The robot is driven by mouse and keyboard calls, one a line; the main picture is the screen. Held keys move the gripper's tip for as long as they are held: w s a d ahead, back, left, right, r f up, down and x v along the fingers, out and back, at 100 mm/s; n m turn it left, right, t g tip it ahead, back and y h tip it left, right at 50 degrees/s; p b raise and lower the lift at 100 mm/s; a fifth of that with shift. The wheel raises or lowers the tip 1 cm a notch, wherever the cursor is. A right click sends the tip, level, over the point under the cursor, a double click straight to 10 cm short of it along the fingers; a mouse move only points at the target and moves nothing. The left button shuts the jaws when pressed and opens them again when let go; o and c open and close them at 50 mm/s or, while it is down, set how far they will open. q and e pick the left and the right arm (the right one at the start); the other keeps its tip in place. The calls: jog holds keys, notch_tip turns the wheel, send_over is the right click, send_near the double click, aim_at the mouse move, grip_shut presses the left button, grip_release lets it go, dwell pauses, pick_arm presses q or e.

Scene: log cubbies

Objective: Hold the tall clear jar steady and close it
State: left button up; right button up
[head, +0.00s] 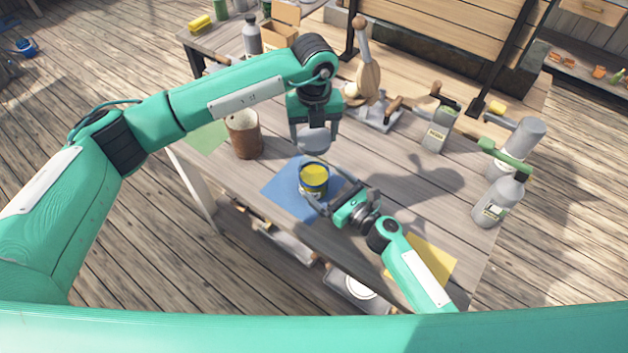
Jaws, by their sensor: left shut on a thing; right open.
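The clear jar (313,188) stands upright on a blue mat (282,187), with something yellow inside and its top uncovered. A grey round lid (314,141) is in my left gripper (313,130), which is shut on it and holds it above and slightly behind the jar, apart from it. My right gripper (324,193) is open, low at the jar's near right side, with its fingers beside the jar. I cannot tell whether they touch the jar.
A rusty brown can (244,134) stands left of the mat. Grey bottles (497,200) and a green-capped container (439,128) stand to the right. A wooden-handled tool (368,75) stands behind. A yellow mat (432,258) lies near the front right edge.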

jog(key=x, duration=0.6)
jog(key=shift+w+a, duration=0.1)
jog(key=shift+w, duration=0.1)
jog(key=c, duration=1.5)
pick_arm(q)
send_over(314, 166)
jog(key=shift+w+f, duration=0.1)
jog(key=shift+f, duration=2.4)
jog(key=shift+f, duration=0.1)
jog(key=shift+f, duration=0.8)
pick_arm(e)
jog(key=shift+f, duration=0.1)
pick_arm(q)
jog(key=shift+f, duration=0.55)
